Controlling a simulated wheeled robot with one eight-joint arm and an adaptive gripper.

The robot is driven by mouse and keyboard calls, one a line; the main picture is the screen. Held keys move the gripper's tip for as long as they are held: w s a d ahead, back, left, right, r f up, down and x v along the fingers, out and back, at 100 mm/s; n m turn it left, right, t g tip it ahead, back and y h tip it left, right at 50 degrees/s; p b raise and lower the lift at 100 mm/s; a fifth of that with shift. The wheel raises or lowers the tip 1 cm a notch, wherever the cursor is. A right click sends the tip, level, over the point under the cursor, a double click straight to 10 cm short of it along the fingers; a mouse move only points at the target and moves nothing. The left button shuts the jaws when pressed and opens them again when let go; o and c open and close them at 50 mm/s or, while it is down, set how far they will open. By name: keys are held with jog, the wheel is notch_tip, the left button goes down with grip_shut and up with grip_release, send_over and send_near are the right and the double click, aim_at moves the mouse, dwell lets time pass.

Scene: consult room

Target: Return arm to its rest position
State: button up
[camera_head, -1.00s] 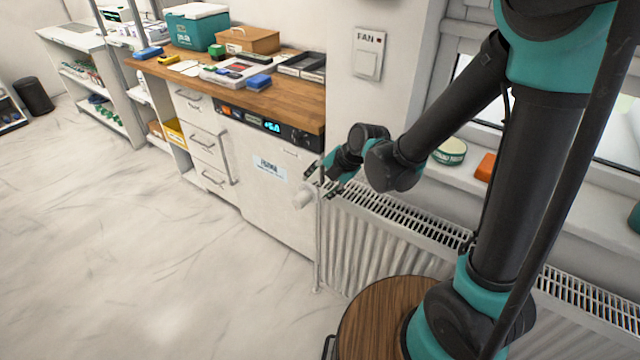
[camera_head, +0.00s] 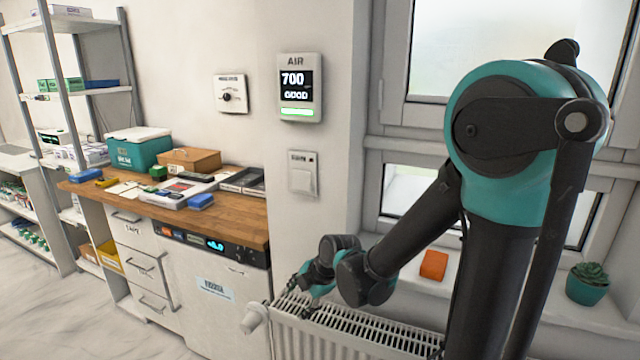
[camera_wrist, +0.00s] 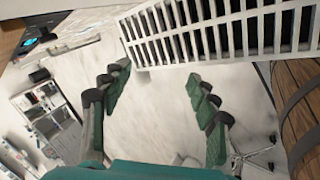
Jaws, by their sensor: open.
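My gripper (camera_head: 292,303) is at the end of my dark grey and teal arm, near the radiator's left end in the head view. In the wrist view my gripper (camera_wrist: 160,105) shows two green-padded fingers spread wide apart. Nothing is between them except a view down to the pale floor. The arm is bent, with its elbow high in front of the window and its forearm reaching down and left. I cannot tell from the head view whether the fingers touch the radiator.
The white radiator (camera_head: 350,330) lies close by the gripper; its grille (camera_wrist: 215,35) fills the wrist view's top. A wooden counter (camera_head: 240,218) with boxes stands left, above a white appliance (camera_head: 215,310). The windowsill (camera_head: 480,290) holds an orange block (camera_head: 433,265) and a potted plant (camera_head: 588,283).

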jog(key=s+d+m+h, duration=0.1)
jog(key=d+m, duration=0.3)
jog(key=d, duration=0.1)
jog(key=s+d+m, duration=0.1)
jog(key=d+m, duration=0.4)
jog(key=s+d+m+t+h, duration=0.1)
jog(key=d+m, duration=0.3)
jog(key=d, duration=0.2)
jog(key=shift+m+h, duration=0.3)
jog(key=shift+m, duration=0.1)
jog(key=s+d+m, duration=0.2)
jog(key=d+m, duration=0.1)
jog(key=m, duration=0.1)
jog(key=s+d+m+h, duration=0.1)
jog(key=s+d+m, duration=0.1)
jog(key=d+m, duration=0.1)
jog(key=s+d+f+m+h, duration=0.1)
jog(key=s+d+m, duration=0.1)
jog(key=d+m, duration=0.2)
jog(key=shift+f+m, duration=0.1)
jog(key=shift+m, duration=0.2)
